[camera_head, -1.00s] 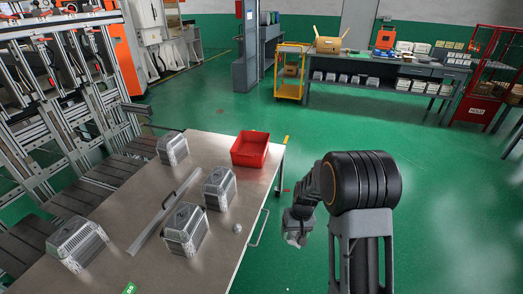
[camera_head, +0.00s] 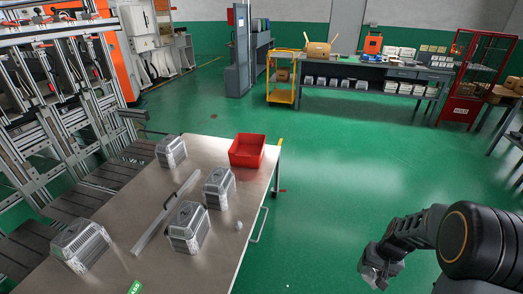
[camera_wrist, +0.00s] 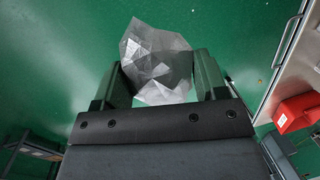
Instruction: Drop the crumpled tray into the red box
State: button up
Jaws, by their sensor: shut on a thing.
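The crumpled tray (camera_wrist: 158,62) is a silvery, faceted piece of foil. In the wrist view it sits between the two fingers of my gripper (camera_wrist: 160,80), which is shut on it. In the head view my gripper (camera_head: 376,272) is at the lower right, over the green floor, with the foil only small at its tip. The red box (camera_head: 247,151) is an open bin on the far right corner of the metal table, well to the left of my gripper. It also shows in the wrist view (camera_wrist: 298,112) at the right edge.
The metal table (camera_head: 205,240) holds several grey ribbed housings (camera_head: 188,226), a long metal bar (camera_head: 165,213) and a small round grey object (camera_head: 238,225). A handle runs along its right edge. Open green floor lies between the table and my arm.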

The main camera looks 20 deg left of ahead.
aim_at(254, 152)
jog(key=i, duration=1.45)
jog(key=u, duration=0.55)
jog(key=i, duration=1.5)
jog(key=u, duration=1.7)
jog(key=i, duration=0.8)
jog(key=u, duration=0.65)
